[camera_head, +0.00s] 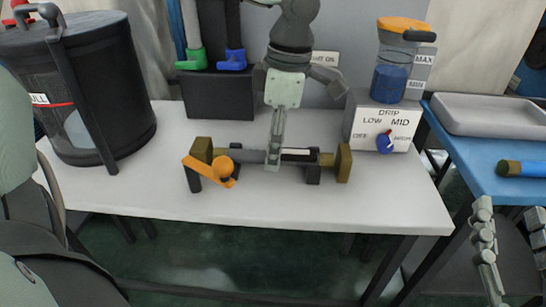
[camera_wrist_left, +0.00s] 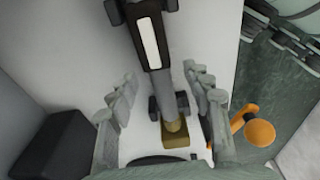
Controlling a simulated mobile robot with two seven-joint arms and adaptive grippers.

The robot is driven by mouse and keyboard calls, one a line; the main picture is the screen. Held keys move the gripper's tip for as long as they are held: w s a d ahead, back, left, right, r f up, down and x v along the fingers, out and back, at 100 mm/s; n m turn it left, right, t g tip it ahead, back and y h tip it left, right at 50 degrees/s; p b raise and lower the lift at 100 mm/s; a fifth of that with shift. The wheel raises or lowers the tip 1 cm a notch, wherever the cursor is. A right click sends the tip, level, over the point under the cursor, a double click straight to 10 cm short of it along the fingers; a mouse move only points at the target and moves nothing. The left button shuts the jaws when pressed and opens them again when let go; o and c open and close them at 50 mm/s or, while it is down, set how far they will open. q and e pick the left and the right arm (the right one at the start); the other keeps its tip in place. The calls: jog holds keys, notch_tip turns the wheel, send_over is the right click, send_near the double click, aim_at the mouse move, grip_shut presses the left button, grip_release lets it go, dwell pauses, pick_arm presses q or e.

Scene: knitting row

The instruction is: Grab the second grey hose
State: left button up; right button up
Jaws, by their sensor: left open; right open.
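A grey tube section (camera_head: 247,156) lies across a low fixture with brown end blocks (camera_head: 343,163) on the white table. Which grey hose is the second one cannot be told. My left gripper (camera_head: 273,163) reaches down over the middle of the fixture. In the left wrist view my left gripper (camera_wrist_left: 163,105) has its fingers wide apart, with the fixture's dark rod (camera_wrist_left: 148,42), white label and brown end block (camera_wrist_left: 175,140) between them. My right gripper (camera_head: 508,212) is open at the lower right, away from the fixture.
An orange handle (camera_head: 223,168) stands at the fixture's left front; it shows in the left wrist view (camera_wrist_left: 260,133). A dark canister (camera_head: 125,85) is left, and a drip box (camera_head: 360,125) with a jar (camera_head: 392,75) is right. A grey tray (camera_head: 490,115) sits on a blue table.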

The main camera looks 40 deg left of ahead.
pick_arm(q)
jog(key=shift+f, duration=0.55)
grip_shut()
jog(key=shift+r, duration=0.15)
